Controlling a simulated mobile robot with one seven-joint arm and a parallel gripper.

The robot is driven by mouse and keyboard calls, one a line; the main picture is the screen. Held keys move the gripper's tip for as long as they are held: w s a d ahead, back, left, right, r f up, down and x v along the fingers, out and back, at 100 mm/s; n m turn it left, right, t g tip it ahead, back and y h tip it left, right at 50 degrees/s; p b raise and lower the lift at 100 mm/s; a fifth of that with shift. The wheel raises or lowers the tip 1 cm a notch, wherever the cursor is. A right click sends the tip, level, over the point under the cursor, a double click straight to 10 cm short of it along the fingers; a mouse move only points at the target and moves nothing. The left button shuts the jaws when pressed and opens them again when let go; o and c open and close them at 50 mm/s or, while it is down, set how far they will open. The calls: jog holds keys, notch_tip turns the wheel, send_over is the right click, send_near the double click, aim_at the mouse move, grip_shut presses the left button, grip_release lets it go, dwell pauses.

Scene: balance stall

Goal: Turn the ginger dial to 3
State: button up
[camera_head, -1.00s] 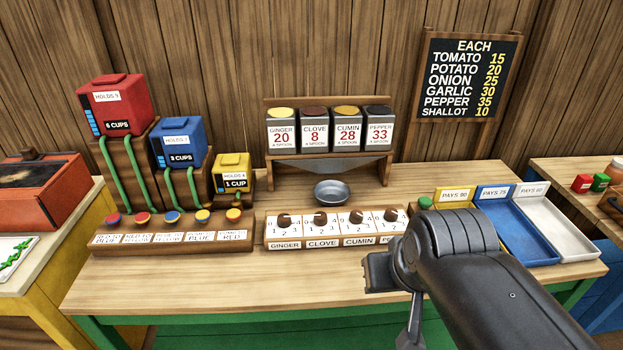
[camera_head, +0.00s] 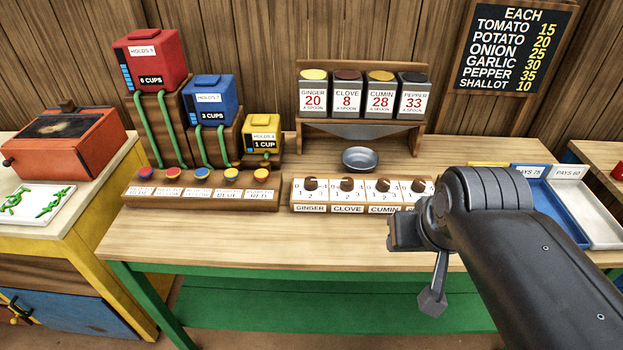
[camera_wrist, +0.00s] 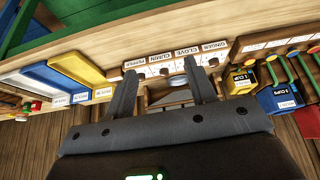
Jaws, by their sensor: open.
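The ginger dial (camera_head: 310,184) is a brown knob on a white plate numbered around it, at the left end of the dial row. Its pointer appears to point up, but the exact number is too small to read. The clove dial (camera_head: 346,184) and cumin dial (camera_head: 383,185) stand to its right. My gripper (camera_head: 412,262) is right of and nearer than the ginger dial, over the table front, apart from the dials. In the wrist view my gripper (camera_wrist: 160,75) shows two spread fingers with nothing between them. The ginger label (camera_wrist: 208,48) shows there beyond the fingers.
A metal bowl (camera_head: 360,158) sits behind the dials, below the spice canisters (camera_head: 347,95). A button panel (camera_head: 200,195) stands left of the dials. Blue tray (camera_head: 553,205) and white tray (camera_head: 592,205) lie at right. The table front (camera_head: 260,240) is clear.

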jog(key=shift+o, duration=0.6)
jog(key=w+a+r+n+g, duration=0.1)
jog(key=w+r, duration=0.1)
jog(key=w, duration=0.3)
jog(key=w+a+r+n, duration=0.1)
jog(key=w+a+n, duration=0.1)
jog(key=w, duration=0.3)
jog(key=shift+w+r+g, duration=0.35)
jog(key=shift+r+g, duration=0.05)
jog(key=n+g, duration=0.5)
jog(key=n, duration=0.3)
send_over(311, 180)
notch_tip(311, 180, down, 13)
jog(key=shift+t, duration=0.3)
notch_tip(311, 180, down, 10)
jog(key=shift+d+f, duration=0.1)
jog(key=shift+c, duration=0.2)
jog(key=shift+y, duration=0.3)
jog(key=c, duration=0.9)
